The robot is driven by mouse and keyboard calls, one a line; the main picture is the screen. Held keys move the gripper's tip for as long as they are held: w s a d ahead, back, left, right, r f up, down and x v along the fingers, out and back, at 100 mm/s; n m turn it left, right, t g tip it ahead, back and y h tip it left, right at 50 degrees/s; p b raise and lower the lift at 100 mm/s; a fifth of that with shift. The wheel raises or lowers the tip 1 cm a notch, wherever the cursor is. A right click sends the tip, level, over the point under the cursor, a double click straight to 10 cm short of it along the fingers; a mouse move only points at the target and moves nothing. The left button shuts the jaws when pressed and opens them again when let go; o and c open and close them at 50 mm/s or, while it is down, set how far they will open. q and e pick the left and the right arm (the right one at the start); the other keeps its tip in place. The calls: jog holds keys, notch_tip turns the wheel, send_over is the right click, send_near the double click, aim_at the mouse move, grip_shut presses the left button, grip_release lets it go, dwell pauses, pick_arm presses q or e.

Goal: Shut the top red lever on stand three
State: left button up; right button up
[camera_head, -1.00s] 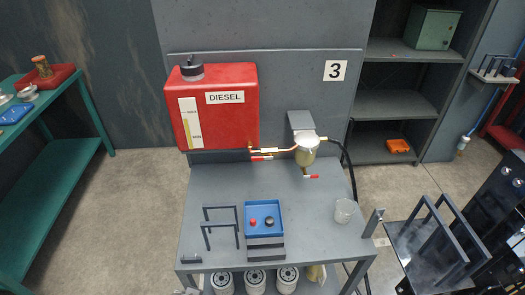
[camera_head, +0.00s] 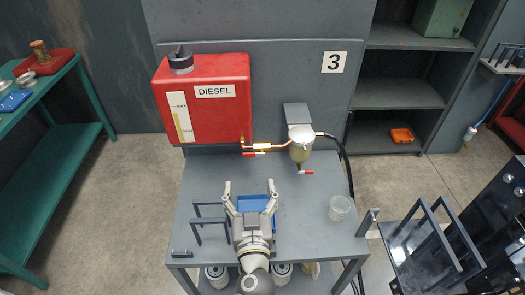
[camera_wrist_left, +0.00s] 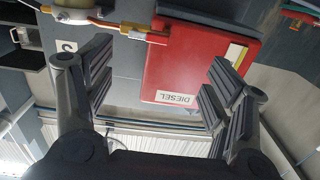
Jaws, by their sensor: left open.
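Stand three has a red DIESEL tank (camera_head: 205,105) on its back panel, with a copper pipe (camera_head: 279,147) leading right to a filter bowl (camera_head: 301,150). The top red lever (camera_head: 253,154) sits just under this pipe near the tank and lies roughly along it. A lower red lever (camera_head: 306,172) is below the filter. My left gripper (camera_head: 249,187) is open and empty, above the bench in front of the top lever and apart from it. In the left wrist view the tank (camera_wrist_left: 190,65) appears upside down between the open fingers. My right gripper is not in view.
A blue tray (camera_head: 254,202) is partly hidden behind my left gripper. A dark bracket frame (camera_head: 208,224) stands left of it, and a clear cup (camera_head: 340,207) to the right. The bench top (camera_head: 305,215) is free between gripper and cup. A black hose hangs right of the filter.

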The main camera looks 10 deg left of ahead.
aim_at(254, 155)
pick_arm(q)
jog(key=shift+t, duration=0.3)
jog(key=p+x, duration=0.1)
jog(key=x, duration=0.2)
jog(key=d+p+x, duration=0.1)
jog(key=p+x, duration=0.1)
jog(key=x, duration=0.1)
jog(key=p+x, duration=0.1)
jog(key=x, duration=0.2)
jog(key=shift+w+d+r, duration=0.25)
jog(key=shift+w+r, duration=0.05)
jog(key=shift+w, duration=0.25)
jog(key=shift+w+a+f+p, duration=0.1)
jog(key=shift+w+a+p, duration=0.25)
jog(key=shift+w, duration=0.25)
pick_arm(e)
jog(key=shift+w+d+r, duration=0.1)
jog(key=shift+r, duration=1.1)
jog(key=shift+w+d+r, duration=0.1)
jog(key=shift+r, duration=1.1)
pick_arm(q)
jog(key=shift+d, duration=0.1)
jog(key=c, duration=1)
